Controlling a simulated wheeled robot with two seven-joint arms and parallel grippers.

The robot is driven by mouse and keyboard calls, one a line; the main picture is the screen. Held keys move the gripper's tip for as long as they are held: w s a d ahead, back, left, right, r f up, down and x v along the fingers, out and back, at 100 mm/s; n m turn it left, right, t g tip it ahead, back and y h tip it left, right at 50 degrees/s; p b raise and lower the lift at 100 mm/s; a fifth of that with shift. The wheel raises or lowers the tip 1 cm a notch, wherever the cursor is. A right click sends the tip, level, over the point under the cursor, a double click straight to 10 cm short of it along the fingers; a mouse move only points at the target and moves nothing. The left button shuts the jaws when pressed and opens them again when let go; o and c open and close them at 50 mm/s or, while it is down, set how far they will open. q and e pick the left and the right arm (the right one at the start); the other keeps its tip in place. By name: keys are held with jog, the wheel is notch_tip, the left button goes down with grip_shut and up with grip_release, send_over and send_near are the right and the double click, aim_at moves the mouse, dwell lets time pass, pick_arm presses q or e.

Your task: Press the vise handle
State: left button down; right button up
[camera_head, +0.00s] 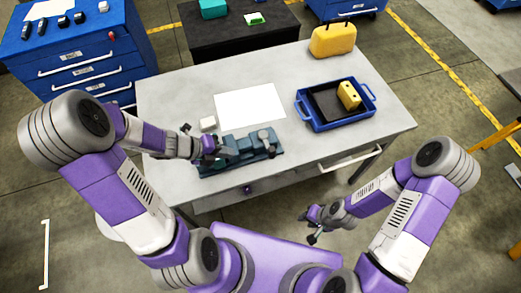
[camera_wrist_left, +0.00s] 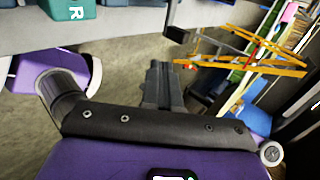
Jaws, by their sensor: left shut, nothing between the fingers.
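The blue-teal vise (camera_head: 240,158) lies along the front edge of the grey table. A grey part that looks like its handle (camera_head: 266,138) stands at its right end. My left gripper (camera_head: 218,151) is at the left part of the vise, over or beside it; I cannot tell whether it touches. In the left wrist view its fingers (camera_wrist_left: 159,75) are together with nothing between them. A teal block marked R (camera_wrist_left: 72,9) shows at that view's top edge; the handle is not clear there. My right gripper (camera_head: 308,226) hangs empty in front of the table, its fingers apart.
A blue tray (camera_head: 322,125) with a yellow block (camera_head: 349,95) stands to the right. A yellow case (camera_head: 333,40) is at the back. The table's right front is clear.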

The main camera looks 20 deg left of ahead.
pick_arm(q)
jog(key=shift+f, duration=0.1)
jog(key=b, duration=0.5)
send_near(268, 153)
jog(key=shift+x, duration=2.85)
jog(key=shift+s+d, duration=0.15)
